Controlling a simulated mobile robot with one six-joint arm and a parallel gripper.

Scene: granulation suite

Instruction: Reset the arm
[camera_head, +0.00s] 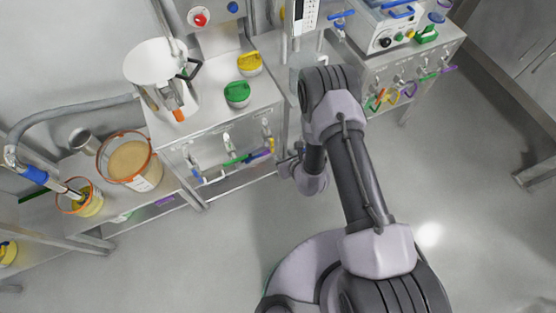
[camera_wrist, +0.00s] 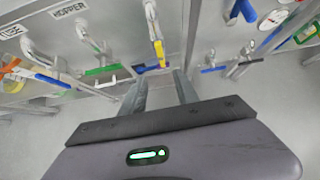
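My arm reaches up from the bottom right of the head view and bends down at its elbow. My gripper (camera_head: 290,165) hangs beside the front of the middle steel cabinet (camera_head: 230,130), small and partly hidden by my own arm. In the wrist view my gripper (camera_wrist: 160,77) shows two grey fingers spread apart with nothing visible held between them. A valve with a yellow handle (camera_wrist: 158,50) lies just beyond the fingertips, and I cannot tell whether they touch it.
Several valves with coloured handles line the cabinet fronts, including a blue handle (camera_wrist: 243,11) and a green handle (camera_wrist: 103,69). A white hopper (camera_head: 152,62) stands on the middle cabinet. A tub of tan powder (camera_head: 128,160) sits at left. Grey floor (camera_head: 470,200) is clear at right.

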